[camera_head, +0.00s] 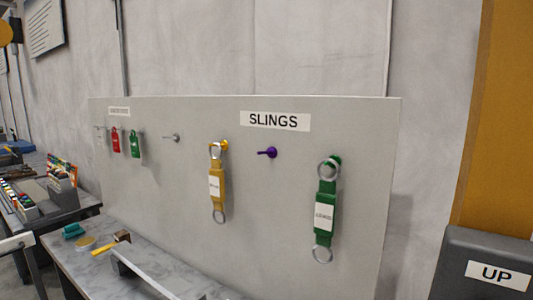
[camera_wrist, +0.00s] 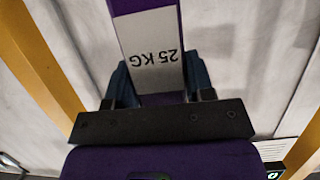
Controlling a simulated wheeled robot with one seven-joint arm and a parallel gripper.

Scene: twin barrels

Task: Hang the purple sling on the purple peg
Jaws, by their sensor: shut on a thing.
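The purple peg (camera_head: 267,153) sticks out of the grey board under the SLINGS sign, between two hung slings, and holds nothing. In the wrist view my gripper (camera_wrist: 160,95) is shut on the purple sling (camera_wrist: 145,8), which has a white label reading 25 KG, upside down in the picture. The sling runs out of the top of that view, so its far end is hidden. My gripper and the purple sling do not show in the head view.
A yellow sling (camera_head: 216,188) hangs left of the purple peg and a green sling (camera_head: 325,212) hangs right of it. A marble-topped bench (camera_head: 165,282) with a hammer (camera_head: 112,243) stands below the board. A dark UP box (camera_head: 490,265) is at the right.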

